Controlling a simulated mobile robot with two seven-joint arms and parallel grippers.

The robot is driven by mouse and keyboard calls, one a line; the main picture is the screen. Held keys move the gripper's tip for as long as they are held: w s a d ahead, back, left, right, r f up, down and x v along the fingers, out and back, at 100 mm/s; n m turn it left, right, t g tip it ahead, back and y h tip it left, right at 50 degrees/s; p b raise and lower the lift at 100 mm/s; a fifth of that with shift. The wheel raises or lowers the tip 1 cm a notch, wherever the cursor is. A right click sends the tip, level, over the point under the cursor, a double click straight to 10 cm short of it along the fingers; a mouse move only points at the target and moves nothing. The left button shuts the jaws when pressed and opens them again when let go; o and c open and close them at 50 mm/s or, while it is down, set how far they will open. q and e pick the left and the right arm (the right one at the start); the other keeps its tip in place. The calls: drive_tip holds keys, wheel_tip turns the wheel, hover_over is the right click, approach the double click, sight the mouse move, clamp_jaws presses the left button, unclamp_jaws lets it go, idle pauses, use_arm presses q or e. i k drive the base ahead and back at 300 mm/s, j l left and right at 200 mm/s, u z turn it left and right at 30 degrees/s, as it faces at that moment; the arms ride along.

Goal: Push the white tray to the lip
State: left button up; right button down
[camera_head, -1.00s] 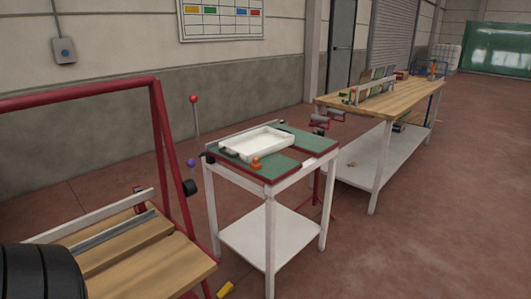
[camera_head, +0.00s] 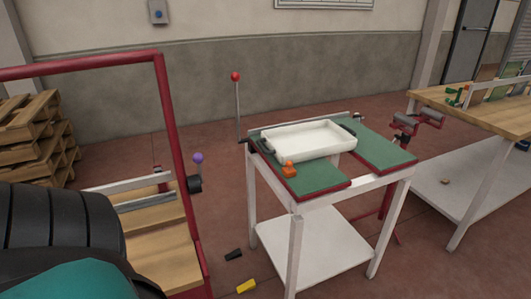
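The white tray (camera_head: 306,154) is a shallow, open rectangular tray with dark pieces at its two ends. It lies flat on the green top (camera_head: 375,150) of a small white-legged table with red edging, towards the back of the top. A small orange object (camera_head: 289,172) stands by the tray's front left corner. A low rail runs along the table's back edge; I cannot tell which edge is the lip. Neither of my grippers is in view, and nothing is seen touching the tray.
A red frame (camera_head: 174,140) with wooden boards (camera_head: 155,238) stands at the left. A yellow piece (camera_head: 246,286) and a black piece (camera_head: 233,254) lie on the floor before the table. A wooden workbench (camera_head: 470,108) stands at the right, pallets (camera_head: 30,140) at the far left.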

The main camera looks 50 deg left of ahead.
sight(298, 143)
drive_tip(key=i+j+u, duration=0.1)
drive_tip(key=i+u, duration=0.15)
drive_tip(key=i, duration=0.65)
drive_tip(key=z, duration=7.6)
